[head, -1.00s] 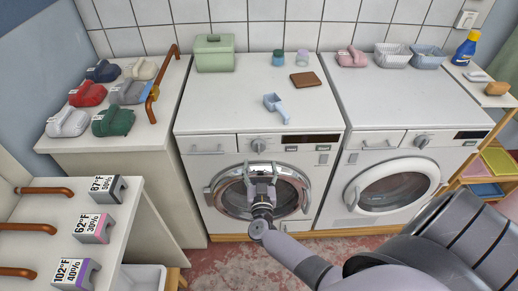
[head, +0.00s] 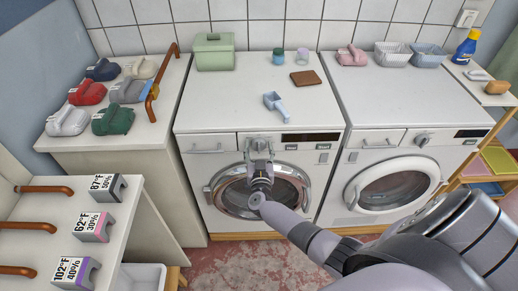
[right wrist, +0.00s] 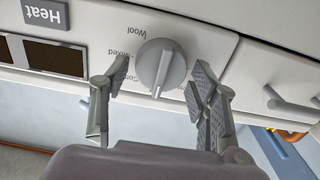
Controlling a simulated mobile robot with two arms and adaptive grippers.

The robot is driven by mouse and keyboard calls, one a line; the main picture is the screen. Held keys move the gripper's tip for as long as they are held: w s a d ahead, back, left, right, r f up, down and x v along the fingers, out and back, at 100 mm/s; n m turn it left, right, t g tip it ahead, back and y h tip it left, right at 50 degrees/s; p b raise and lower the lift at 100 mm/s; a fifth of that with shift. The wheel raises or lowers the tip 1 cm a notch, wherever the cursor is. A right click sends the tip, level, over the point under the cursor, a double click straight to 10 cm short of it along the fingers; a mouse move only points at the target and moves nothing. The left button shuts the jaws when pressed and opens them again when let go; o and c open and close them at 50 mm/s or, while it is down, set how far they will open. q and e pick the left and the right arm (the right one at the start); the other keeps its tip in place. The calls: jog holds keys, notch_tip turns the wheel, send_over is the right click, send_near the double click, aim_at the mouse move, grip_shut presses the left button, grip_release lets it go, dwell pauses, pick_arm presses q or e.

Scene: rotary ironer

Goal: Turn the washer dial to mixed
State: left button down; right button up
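The washer (head: 225,180) is the left white machine with the chrome-rimmed round door. Its grey dial (right wrist: 162,66) shows in the right wrist view, where the panel is upside down. The labels "Wool" and "Mixed" are legible to the left of the dial, and a third starting "Co" is partly covered by a finger. The dial's ridge stands nearly vertical in that picture; I cannot tell which label it marks. My right gripper (right wrist: 158,95) is open, one finger on each side of the dial, with gaps visible. In the head view, my right gripper (head: 259,150) covers most of the dial. My left gripper is out of view.
A "Heat" button (right wrist: 45,12) and dark display (right wrist: 55,58) lie left of the dial in the wrist view; a drawer handle (right wrist: 290,103) lies right. A blue scoop (head: 276,103) and brown block (head: 305,78) sit on top. A second machine (head: 400,110) stands right.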

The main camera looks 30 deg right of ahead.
jog(key=c, duration=0.8)
jog(key=shift+c, duration=0.2)
jog(key=m, duration=0.2)
jog(key=m+b, duration=0.1)
jog(key=m, duration=0.2)
jog(key=shift+s+d+f+m, duration=0.1)
jog(key=shift+f+m, duration=0.1)
jog(key=shift+m, duration=0.1)
jog(key=m+b, duration=0.2)
jog(key=m, duration=0.3)
jog(key=shift+d+f, duration=0.1)
jog(key=m+b, duration=0.2)
jog(key=m, duration=0.2)
jog(key=shift+f, duration=0.1)
jog(key=shift+m+b, duration=0.65)
jog(key=shift+m, duration=0.85)
